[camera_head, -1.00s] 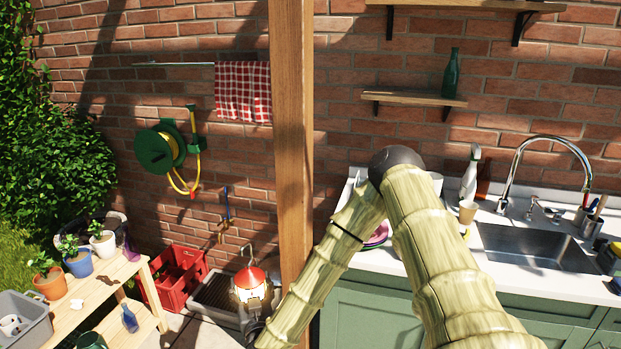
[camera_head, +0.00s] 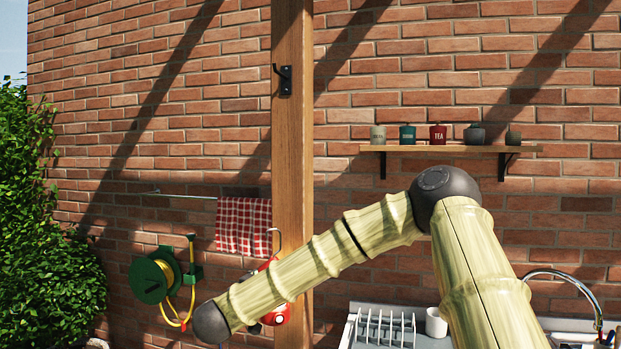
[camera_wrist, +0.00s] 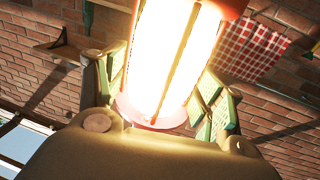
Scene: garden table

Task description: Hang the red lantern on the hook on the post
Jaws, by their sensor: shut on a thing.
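The black hook (camera_head: 284,80) is fixed to the upper part of the wooden post (camera_head: 292,150) and is bare. The red lantern (camera_head: 277,313) is below the hook, in front of the post's lower part, partly hidden behind my arm. Its wire handle (camera_head: 279,236) rises above my arm. In the wrist view the lantern (camera_wrist: 165,62) glows brightly between the green finger pads of my gripper (camera_wrist: 166,88). My gripper is shut on the lantern's body and holds it in the air. In the head view my arm hides most of the gripper.
A checked towel (camera_head: 243,226) hangs on a rail left of the post. A green hose reel (camera_head: 152,278) is on the wall further left. A shelf (camera_head: 450,149) with several jars is to the right. A dish rack (camera_head: 383,330) stands at lower right. The space around the hook is clear.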

